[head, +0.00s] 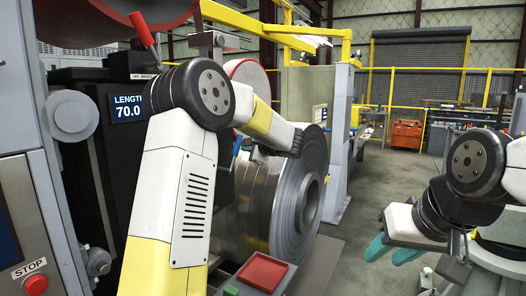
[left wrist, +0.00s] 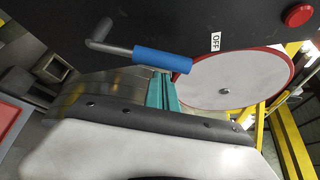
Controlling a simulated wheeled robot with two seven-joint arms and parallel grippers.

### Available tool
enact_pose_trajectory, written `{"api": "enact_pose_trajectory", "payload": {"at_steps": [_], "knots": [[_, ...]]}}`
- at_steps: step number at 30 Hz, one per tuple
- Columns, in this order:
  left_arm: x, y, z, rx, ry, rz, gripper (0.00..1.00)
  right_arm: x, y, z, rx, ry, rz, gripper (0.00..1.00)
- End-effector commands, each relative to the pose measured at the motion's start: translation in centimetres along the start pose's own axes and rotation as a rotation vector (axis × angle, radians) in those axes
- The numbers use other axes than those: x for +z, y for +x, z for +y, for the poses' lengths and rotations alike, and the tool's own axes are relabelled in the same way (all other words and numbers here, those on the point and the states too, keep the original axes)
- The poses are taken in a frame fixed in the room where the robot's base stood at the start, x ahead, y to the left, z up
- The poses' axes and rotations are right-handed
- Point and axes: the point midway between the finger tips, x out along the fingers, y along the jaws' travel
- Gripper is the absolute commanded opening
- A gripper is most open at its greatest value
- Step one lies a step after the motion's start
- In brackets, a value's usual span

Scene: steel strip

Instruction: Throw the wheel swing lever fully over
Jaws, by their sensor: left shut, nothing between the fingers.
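A lever with a blue grip (left wrist: 162,60) on a bent grey rod shows in the left wrist view, mounted on a dark panel beside a white wheel with a red rim (left wrist: 240,82). A small OFF label (left wrist: 215,42) is to the right of the grip. My left gripper (left wrist: 161,92) has teal fingers shut and empty, just below the blue grip; whether they touch it I cannot tell. My right gripper (head: 392,250) is open and empty at the right, away from the machine.
A steel coil (head: 285,205) stands below my left arm. A red-gripped lever (head: 143,30) rises at the upper left, above a length display (head: 128,108) reading 70.0. A red tray (head: 263,271) is in front of the coil. A red STOP button (head: 36,285) is lower left.

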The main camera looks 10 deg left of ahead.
Motion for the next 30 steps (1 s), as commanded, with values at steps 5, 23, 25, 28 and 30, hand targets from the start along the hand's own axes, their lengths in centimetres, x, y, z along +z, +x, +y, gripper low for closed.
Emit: {"api": "enact_pose_trajectory", "payload": {"at_steps": [5,23,25,28,30], "knots": [[0.6,-0.2,0.1,0.001,0.0,0.0,0.0,0.0,0.0,0.0,0.0,0.0,0.0,0.36],[0.8,-0.4,-0.2,-0.029,-0.048,0.0,0.0,0.0,0.0,0.0,0.0,0.0,0.0,0.36],[0.9,-0.5,-0.2,-0.038,-0.063,0.0,0.0,0.0,0.0,0.0,0.0,0.0,0.0,0.36],[1.1,-0.6,-0.3,-0.059,-0.098,0.0,0.0,0.0,0.0,0.0,0.0,0.0,0.0,0.36],[1.4,-0.7,-0.3,-0.078,-0.131,0.0,0.0,0.0,0.0,0.0,0.0,0.0,0.0,0.36]]}}
